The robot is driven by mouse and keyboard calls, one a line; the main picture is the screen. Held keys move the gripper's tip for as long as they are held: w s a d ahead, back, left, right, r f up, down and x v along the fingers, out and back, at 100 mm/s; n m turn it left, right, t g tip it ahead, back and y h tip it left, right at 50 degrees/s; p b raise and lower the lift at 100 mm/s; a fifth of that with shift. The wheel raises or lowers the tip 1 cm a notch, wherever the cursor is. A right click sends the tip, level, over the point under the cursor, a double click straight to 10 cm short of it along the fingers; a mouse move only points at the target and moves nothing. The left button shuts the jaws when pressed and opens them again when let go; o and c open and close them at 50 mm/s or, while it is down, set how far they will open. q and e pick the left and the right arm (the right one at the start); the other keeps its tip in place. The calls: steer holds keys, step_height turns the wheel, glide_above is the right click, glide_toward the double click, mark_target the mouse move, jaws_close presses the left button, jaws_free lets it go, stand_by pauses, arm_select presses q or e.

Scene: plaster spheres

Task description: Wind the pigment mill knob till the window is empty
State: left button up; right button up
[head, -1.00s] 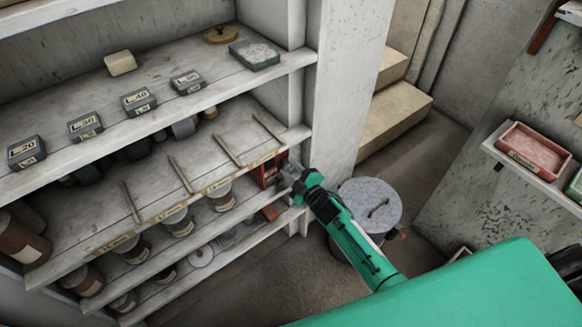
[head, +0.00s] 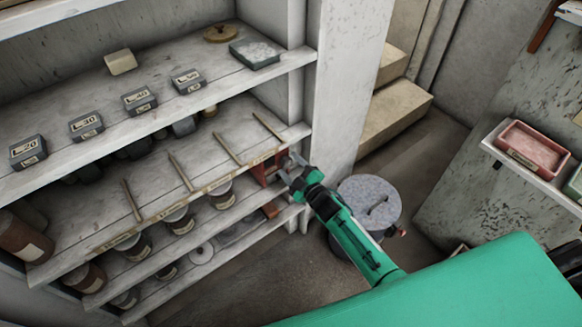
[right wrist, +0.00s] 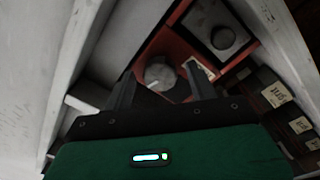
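The pigment mill is a red box (right wrist: 180,47) on a shelf near the right-hand post. In the head view only a little of its red side (head: 262,173) shows beside my gripper. In the right wrist view a round grey knob (right wrist: 160,72) with a pale mark sits on its face. A square grey plate with a dark round opening (right wrist: 222,38), perhaps the window, is above right; I cannot tell what is inside. My right gripper (right wrist: 162,82) is open, its fingers on either side of the knob in the picture; contact cannot be told. My left gripper is out of view.
Shelf boards (head: 200,205) with jars and thin rods are left of my gripper. A white post (head: 340,90) stands close behind it. A lidded grey bin (head: 368,203) is below my right forearm.

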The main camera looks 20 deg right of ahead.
steer(key=shift+s+d, duration=0.15)
steer(key=shift+s, duration=0.45)
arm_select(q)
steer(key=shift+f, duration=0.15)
arm_select(e)
steer(key=v, duration=1.2)
steer(key=shift+s, duration=0.3)
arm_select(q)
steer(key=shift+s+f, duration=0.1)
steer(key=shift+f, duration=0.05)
